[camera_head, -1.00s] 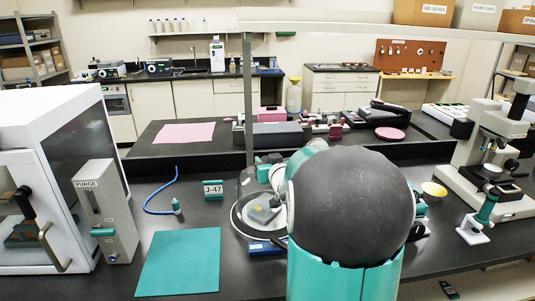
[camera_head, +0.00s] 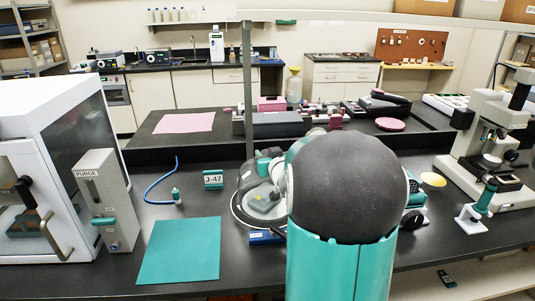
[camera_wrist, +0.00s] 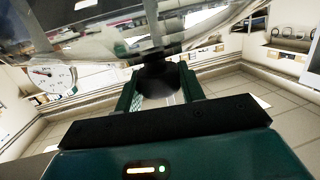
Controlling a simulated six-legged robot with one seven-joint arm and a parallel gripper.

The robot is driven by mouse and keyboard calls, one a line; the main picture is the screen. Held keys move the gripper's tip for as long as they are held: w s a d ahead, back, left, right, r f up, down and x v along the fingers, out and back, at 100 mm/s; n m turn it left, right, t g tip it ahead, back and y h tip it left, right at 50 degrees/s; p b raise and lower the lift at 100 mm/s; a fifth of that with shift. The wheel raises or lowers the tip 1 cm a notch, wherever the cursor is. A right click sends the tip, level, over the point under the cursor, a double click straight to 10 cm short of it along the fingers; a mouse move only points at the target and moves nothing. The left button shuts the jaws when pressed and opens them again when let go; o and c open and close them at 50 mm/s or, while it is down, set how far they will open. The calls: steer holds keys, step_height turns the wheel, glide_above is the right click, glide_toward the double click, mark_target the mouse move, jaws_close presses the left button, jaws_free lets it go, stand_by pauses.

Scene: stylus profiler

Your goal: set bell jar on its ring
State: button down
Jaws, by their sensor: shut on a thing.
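In the wrist view the clear bell jar (camera_wrist: 110,28) fills the top of the picture, its curved glass reflecting the room. My gripper (camera_wrist: 160,84) is shut on the jar's dark knob (camera_wrist: 157,80), between its two teal fingers. In the head view the pale ring with a dark rim (camera_head: 238,210) lies on the bench, left of my arm, with a grey block (camera_head: 262,201) inside it. My arm hides the ring's right part. The jar's glass is too faint there to tell whether its rim touches the ring or is above it.
A blue item (camera_head: 266,237) lies in front of the ring. A J-47 sign (camera_head: 213,179), blue hose (camera_head: 157,184) and teal mat (camera_head: 180,250) are to the left. A grey post (camera_head: 247,95) stands behind the ring. A microscope-like instrument (camera_head: 490,150) stands at right.

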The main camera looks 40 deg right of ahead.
steer(key=shift+f, duration=0.2)
steer(key=c, duration=0.8)
jaws_free()
steer(key=shift+f, duration=0.1)
steer(key=v, duration=1.4)
